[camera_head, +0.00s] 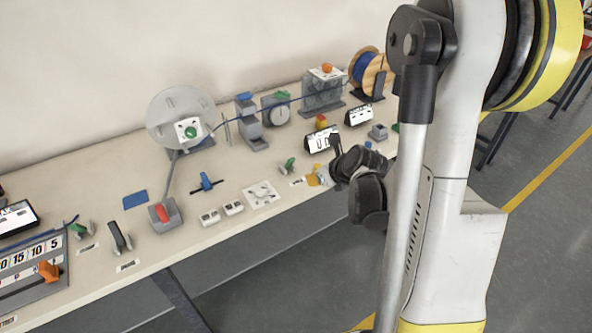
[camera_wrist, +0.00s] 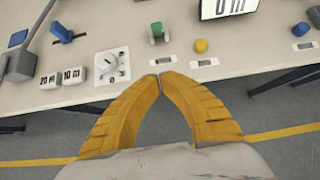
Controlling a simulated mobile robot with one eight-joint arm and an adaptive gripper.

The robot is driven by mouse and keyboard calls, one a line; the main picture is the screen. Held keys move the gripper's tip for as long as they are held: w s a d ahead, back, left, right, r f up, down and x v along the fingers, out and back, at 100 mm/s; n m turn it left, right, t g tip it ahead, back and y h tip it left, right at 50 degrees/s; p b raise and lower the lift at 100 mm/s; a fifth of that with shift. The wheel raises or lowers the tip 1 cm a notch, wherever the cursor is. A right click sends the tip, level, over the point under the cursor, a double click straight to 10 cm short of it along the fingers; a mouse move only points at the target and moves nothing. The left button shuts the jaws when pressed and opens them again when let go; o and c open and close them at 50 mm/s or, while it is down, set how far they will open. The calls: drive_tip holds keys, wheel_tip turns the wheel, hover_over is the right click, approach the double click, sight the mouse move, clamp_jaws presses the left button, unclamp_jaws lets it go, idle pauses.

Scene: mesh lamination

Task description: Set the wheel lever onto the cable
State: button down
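A thin blue cable (camera_head: 227,121) runs along the back of the table, from the wooden spool (camera_head: 370,72) on the right to the round grey reel (camera_head: 178,112) on the left. Between them stands a unit with a round dial (camera_head: 278,116), with a green lever (camera_head: 281,95) on top beside the cable. This may be the wheel lever; I cannot tell whether it touches the cable. My gripper (camera_head: 314,180) is over the table's front edge, well in front of and right of that unit. In the wrist view its yellow fingertips (camera_wrist: 159,77) meet, with nothing between them.
A small green-handled part (camera_wrist: 157,34), a yellow knob (camera_wrist: 201,46) and a white dial plate (camera_wrist: 112,66) lie near my fingertips. A red-topped grey block (camera_head: 165,214) with a long arm stands front left. A clear-sided unit (camera_head: 323,92) stands behind my gripper.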

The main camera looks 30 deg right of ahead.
sight(290, 164)
drive_tip(key=b+x, duration=0.3)
drive_tip(key=x, duration=0.7)
drive_tip(key=shift+w+f+b, duration=0.1)
drive_tip(key=shift+f+b, duration=0.15)
drive_tip(key=shift+b, duration=0.05)
drive_tip(key=shift+w+r, duration=0.85)
drive_tip(key=shift+w, duration=0.2)
drive_tip(key=shift+w+r, duration=0.45)
drive_tip(key=shift+w, duration=0.15)
